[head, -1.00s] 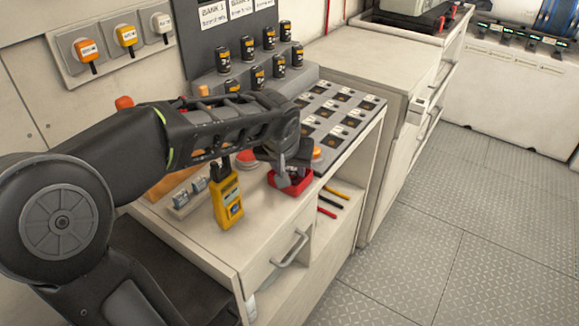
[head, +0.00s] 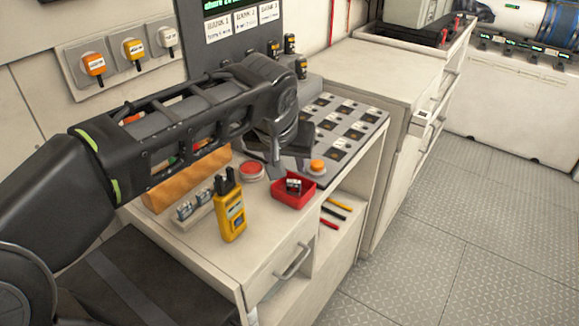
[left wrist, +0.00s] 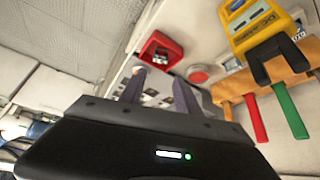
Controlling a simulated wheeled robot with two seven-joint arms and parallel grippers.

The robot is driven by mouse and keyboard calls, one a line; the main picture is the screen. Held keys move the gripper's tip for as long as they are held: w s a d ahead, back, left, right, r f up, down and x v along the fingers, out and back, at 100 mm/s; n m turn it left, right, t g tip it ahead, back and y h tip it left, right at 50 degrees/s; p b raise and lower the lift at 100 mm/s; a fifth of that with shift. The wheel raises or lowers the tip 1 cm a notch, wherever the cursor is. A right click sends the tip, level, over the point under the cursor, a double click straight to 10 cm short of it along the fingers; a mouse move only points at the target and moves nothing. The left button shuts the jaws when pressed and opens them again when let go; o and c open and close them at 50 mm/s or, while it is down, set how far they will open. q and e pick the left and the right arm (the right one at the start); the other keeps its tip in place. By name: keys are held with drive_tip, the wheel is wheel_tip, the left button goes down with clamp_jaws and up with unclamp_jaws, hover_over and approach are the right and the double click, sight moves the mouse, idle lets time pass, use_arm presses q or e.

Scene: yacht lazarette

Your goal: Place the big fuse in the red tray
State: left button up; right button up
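The red tray (head: 292,204) sits on the white bench top near its front right edge. A small dark-and-white block (head: 293,186), which looks like the big fuse, lies inside it. The red tray also shows in the left wrist view (left wrist: 150,46), with the block (left wrist: 160,58) inside. My left gripper (head: 289,170) is above and behind the tray, apart from it. In the left wrist view its two fingers (left wrist: 160,91) are spread, with nothing held between them. My right gripper is not in view.
A yellow meter (head: 231,214) stands left of the tray, beside a rack of smaller fuses (head: 195,205). A red button (head: 251,171) and an orange button (head: 317,166) are close by. A fuse panel (head: 345,125) lies behind. Coloured pens (head: 335,210) lie on the shelf right.

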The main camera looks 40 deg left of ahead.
use_arm(q)
drive_tip(key=shift+s+r, duration=0.15)
drive_tip(key=shift+r, duration=0.1)
idle(0.5)
